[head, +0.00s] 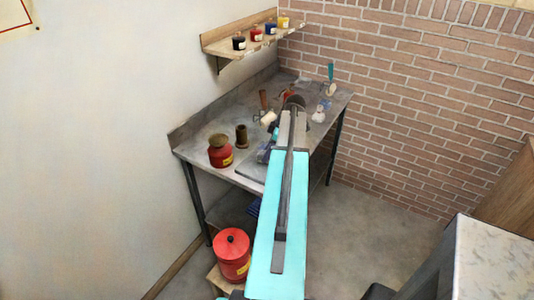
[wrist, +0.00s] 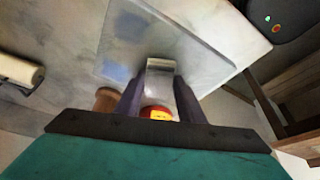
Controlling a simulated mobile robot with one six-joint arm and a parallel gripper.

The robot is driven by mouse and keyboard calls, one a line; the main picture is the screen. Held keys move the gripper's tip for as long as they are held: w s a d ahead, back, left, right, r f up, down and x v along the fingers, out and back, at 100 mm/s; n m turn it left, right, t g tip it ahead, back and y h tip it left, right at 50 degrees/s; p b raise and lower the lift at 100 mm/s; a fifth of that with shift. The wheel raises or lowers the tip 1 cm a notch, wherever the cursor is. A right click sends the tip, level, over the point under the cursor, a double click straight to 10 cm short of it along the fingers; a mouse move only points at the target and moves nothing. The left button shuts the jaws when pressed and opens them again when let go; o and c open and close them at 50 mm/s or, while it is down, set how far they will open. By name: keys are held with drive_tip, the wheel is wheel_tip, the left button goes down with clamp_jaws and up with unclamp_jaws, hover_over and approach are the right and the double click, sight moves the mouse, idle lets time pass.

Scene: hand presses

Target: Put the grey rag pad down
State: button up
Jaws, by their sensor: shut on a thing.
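The grey rag pad (wrist: 160,67) shows in the wrist view as a pale grey block between the two dark fingers of my gripper (wrist: 160,82). My gripper is shut on it, over or near a flat slab (wrist: 208,62) on the metal bench. I cannot tell whether the pad touches the surface below. In the head view my turquoise and grey arm reaches across the bench and hides the pad and most of the gripper.
The bench (head: 200,128) holds a red can (head: 220,152), a brown cylinder (head: 242,136) and a white roller (head: 268,118). Several ink jars stand on the wall shelf (head: 230,46). A larger red can (head: 232,252) stands low in front. A pale-topped counter (head: 495,262) is at right.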

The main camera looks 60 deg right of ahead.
drive_tip(key=shift+f, duration=0.1)
drive_tip(key=o, duration=1)
drive_tip(key=shift+r, duration=0.2)
drive_tip(key=b+v, duration=0.3)
drive_tip(key=v, duration=0.9)
drive_tip(key=shift+b, duration=0.4)
